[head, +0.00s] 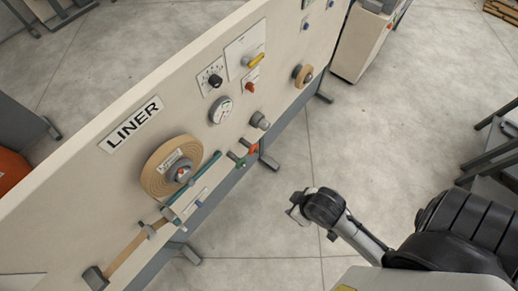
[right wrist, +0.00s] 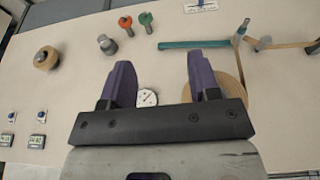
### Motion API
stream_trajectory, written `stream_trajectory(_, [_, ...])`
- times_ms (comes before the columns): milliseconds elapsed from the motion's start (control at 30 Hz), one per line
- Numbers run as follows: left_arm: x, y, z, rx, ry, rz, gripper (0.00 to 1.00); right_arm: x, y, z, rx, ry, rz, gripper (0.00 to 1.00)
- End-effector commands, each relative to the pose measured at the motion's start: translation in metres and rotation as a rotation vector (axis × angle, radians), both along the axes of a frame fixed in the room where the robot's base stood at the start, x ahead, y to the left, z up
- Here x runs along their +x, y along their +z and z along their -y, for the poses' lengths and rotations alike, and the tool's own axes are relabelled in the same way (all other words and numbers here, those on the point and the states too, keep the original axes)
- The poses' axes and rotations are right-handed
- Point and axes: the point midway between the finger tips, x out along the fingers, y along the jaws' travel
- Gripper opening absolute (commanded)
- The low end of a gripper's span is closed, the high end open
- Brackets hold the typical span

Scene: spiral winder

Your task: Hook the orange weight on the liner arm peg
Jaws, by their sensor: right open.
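The orange weight (head: 253,149) sits on a peg on the cream panel, beside a green weight (head: 237,160). The orange weight (right wrist: 146,20) and green weight (right wrist: 125,24) also show near the top of the right wrist view. The teal liner arm (head: 208,165) crosses the panel beside the tan liner roll (head: 151,185); it also shows in the right wrist view (right wrist: 185,44). I cannot clearly make out its peg. My right gripper (head: 297,208) is off the panel, apart from the weights. Its purple fingers (right wrist: 161,68) are open and empty. My left gripper is out of view.
A grey knob (head: 259,120) sticks out near the orange weight. A gauge (head: 220,111), a dial (head: 210,78) and a yellow handle (head: 254,62) are higher up. A small tan roll (head: 302,76) sits farther along. The floor in front of the panel is clear.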

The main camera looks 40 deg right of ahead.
Motion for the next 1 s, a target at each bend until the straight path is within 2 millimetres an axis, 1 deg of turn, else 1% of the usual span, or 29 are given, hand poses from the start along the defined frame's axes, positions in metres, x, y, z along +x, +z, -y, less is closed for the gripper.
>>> stream_trajectory(33, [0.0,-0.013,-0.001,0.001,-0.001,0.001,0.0,0.002,-0.012,0.0,-0.002,0.0,0.003,0.61])
stream_trajectory(67, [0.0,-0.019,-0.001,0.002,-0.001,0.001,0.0,0.003,-0.018,0.0,-0.001,0.001,0.007,0.64])
stream_trajectory(167, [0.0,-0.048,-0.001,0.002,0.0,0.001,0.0,0.009,-0.044,0.001,-0.004,0.002,0.022,0.73])
stream_trajectory(300, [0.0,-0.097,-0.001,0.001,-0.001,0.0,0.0,0.021,-0.087,0.006,-0.023,0.013,0.052,0.87])
stream_trajectory(433, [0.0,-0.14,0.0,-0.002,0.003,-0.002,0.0,0.033,-0.124,0.014,-0.048,0.026,0.081,0.99])
stream_trajectory(767, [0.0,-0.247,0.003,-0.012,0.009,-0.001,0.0,0.061,-0.217,0.037,-0.13,0.059,0.143,1.0])
stream_trajectory(800, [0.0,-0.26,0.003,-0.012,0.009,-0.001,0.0,0.064,-0.229,0.041,-0.141,0.063,0.147,1.0])
stream_trajectory(967, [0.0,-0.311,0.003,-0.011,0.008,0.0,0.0,0.078,-0.28,0.056,-0.19,0.075,0.158,1.0])
stream_trajectory(1000, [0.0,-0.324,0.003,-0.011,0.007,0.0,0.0,0.082,-0.293,0.06,-0.2,0.078,0.159,1.0])
